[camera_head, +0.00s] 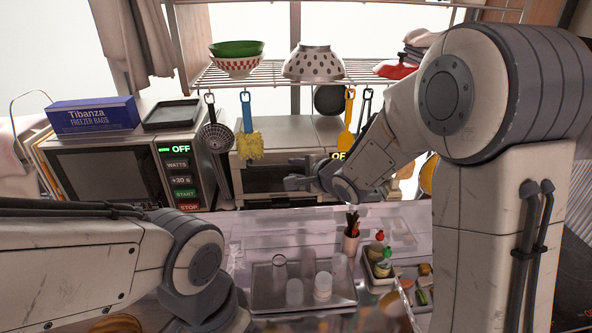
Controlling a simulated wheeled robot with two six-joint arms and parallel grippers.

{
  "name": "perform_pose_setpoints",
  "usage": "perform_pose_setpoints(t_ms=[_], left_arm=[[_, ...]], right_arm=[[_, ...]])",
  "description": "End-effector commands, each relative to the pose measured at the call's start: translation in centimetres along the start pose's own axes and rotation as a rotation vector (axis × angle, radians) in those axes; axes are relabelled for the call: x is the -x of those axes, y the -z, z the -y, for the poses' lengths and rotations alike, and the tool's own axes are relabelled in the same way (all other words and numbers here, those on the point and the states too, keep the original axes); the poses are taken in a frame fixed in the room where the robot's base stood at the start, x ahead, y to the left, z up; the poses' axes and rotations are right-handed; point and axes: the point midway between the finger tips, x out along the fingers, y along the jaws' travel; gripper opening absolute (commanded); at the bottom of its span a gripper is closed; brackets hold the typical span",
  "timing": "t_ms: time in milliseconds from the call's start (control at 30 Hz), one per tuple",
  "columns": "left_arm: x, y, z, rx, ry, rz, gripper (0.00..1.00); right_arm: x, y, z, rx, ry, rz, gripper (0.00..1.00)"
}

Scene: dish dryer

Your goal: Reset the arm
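My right arm comes in from the right and bends down to the middle of the view. Its dark gripper (292,173) points left in front of the second oven, above the back of the counter. Its two fingers stand apart with nothing between them. My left arm (90,262) comes in from the left, and its joint (203,262) bends downward at the bottom edge. The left gripper is out of the picture.
A tray (262,302) with glasses stands on the counter below. A cup of utensils (351,240) and a caddy with bottles (380,262) are beside it. A microwave (100,172) is at left. Hanging utensils (248,140) and a wire shelf (270,73) are behind my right gripper.

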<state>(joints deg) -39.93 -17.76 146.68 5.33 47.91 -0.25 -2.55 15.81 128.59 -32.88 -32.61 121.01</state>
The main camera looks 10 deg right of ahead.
Motion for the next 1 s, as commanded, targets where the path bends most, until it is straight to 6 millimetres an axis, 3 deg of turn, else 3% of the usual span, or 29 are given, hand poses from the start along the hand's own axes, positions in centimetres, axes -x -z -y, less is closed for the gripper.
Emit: perform_pose_setpoints(t_ms=[167, 267, 433, 567, 800, 1000], left_arm=[[-0.3, 0.0, 0.0, 0.000, 0.000, 0.000, 0.50], [-1.1, -0.1, 0.1, 0.000, 0.000, 0.000, 0.50], [-3.2, -0.2, 0.2, 0.002, 0.000, 0.000, 0.50], [-4.8, -0.3, 0.3, 0.003, 0.000, 0.000, 0.50], [-7.3, -0.4, 0.5, 0.004, 0.000, 0.000, 0.50], [-8.3, -0.5, 0.6, 0.005, 0.000, 0.000, 0.50]], right_arm=[[0.1, -0.4, -0.6, 0.039, -0.017, -0.007, 0.32], [0.6, -1.5, -2.2, 0.165, -0.076, -0.024, 0.32], [3.3, -4.7, -8.1, 0.553, -0.291, -0.011, 0.32], [7.1, -7.2, -13.6, 0.880, -0.484, 0.099, 0.32], [16.4, -11.3, -23.6, 1.424, -0.749, 0.541, 0.32], [22.4, -12.7, -28.1, 1.675, -0.805, 0.896, 0.32]])
